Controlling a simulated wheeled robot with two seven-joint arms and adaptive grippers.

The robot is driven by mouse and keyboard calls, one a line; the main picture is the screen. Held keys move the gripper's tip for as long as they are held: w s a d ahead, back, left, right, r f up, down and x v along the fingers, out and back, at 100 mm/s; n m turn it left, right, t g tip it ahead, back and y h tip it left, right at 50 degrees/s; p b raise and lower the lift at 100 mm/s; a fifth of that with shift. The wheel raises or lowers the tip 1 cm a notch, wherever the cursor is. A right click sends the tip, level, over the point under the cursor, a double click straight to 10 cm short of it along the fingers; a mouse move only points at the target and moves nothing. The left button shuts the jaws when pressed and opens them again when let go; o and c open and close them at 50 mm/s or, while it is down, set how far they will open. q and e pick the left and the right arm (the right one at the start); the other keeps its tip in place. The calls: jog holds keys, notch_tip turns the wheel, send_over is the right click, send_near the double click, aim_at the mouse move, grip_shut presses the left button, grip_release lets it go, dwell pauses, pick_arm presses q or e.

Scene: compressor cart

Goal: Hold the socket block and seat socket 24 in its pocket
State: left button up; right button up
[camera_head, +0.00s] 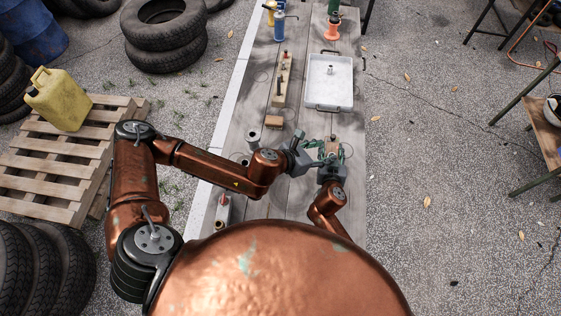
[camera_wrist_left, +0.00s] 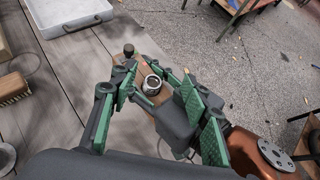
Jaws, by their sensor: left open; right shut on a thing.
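The wooden socket block (camera_head: 331,146) is at the right side of the bench, partly hidden by both grippers. In the left wrist view a shiny ring-shaped socket (camera_wrist_left: 152,84) is at the block (camera_wrist_left: 146,74), its open end up. I cannot read its number or tell whether it sits fully in a pocket. A dark knob-like piece (camera_wrist_left: 128,50) stands at the block's far end. My left gripper (camera_head: 318,151) is open, its green-padded fingers on either side of the socket. My right gripper (camera_head: 331,160) is shut on the socket block from the near side; the contact is mostly hidden.
A white tray (camera_head: 345,101) lies beyond the block. A long wooden rail (camera_head: 282,91) with upright pieces is left of it. Bottles stand at the far end.

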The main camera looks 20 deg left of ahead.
aim_at(334, 138)
jog(key=r, duration=0.1)
jog(key=r+p, duration=0.1)
jog(key=r, duration=0.1)
jog(key=r+p, duration=0.1)
jog(key=shift+w+d+r, duration=0.1)
jog(key=shift+w+r, duration=0.1)
jog(key=shift+w, duration=0.05)
jog(key=shift+s+r+p, duration=0.15)
jog(key=shift+r+p, duration=0.4)
jog(key=shift+p, duration=0.3)
pick_arm(q)
jog(key=s+a+f+n+y, duration=0.1)
jog(key=s+a+n+y, duration=0.1)
jog(key=a, duration=0.4)
jog(key=s+a+f+n+y, duration=0.1)
jog(key=s+a+n+y, duration=0.2)
jog(key=s+a, duration=0.2)
jog(key=shift+s+a+f, duration=0.15)
jog(key=shift+s+a, duration=0.1)
jog(key=shift+a, duration=0.15)
pick_arm(e)
jog(key=o, duration=1.4)
jog(key=shift+o, duration=0.2)
